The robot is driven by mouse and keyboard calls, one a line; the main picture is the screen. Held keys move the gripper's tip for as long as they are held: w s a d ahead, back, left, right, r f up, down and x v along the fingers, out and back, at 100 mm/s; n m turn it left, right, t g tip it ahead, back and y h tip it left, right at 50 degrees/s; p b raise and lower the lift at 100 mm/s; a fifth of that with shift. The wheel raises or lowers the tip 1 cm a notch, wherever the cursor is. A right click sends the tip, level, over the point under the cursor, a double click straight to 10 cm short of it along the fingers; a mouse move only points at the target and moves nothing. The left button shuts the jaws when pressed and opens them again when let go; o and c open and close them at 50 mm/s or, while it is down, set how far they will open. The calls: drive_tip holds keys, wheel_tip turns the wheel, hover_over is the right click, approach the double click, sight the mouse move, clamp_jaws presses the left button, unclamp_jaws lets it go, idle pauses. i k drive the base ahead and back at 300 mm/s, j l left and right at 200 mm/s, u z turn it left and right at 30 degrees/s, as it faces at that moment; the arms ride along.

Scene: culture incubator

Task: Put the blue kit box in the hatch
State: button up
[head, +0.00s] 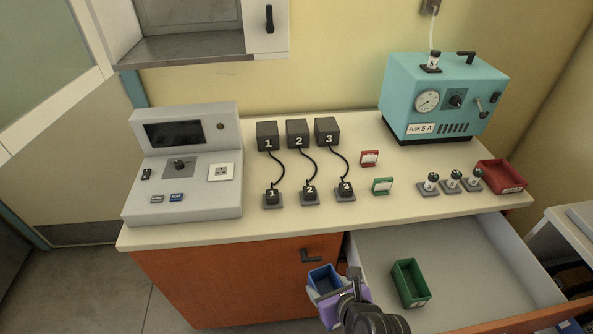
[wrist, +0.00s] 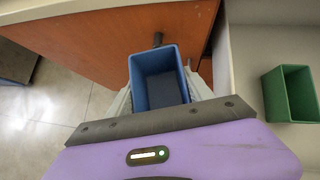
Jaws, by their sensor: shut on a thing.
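In the wrist view the blue kit box (wrist: 158,80) sits upright between the pale fingers, and the purple gripper body fills the bottom. The hatch (head: 195,30) is a grey metal-lined opening in the wall at the upper left. Its door stands open at its right side, with a black handle. My gripper is well below the hatch and apart from it.
The open drawer (head: 440,245) holds a green box (head: 409,282) and is otherwise bare. The counter (head: 285,222) between bears a grey console (head: 185,165), numbered black blocks, small cards, vials, a red tray (head: 502,177) and a teal machine (head: 440,95).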

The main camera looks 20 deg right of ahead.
sight(198, 46)
drive_tip(key=j+u, duration=0.1)
drive_tip(key=u, duration=0.25)
drive_tip(key=i+u, duration=0.1)
drive_tip(key=u, duration=0.25)
drive_tip(key=j+u, duration=0.15)
drive_tip(key=u, duration=0.25)
drive_tip(key=i+j, duration=0.2)
drive_tip(key=i, duration=0.2)
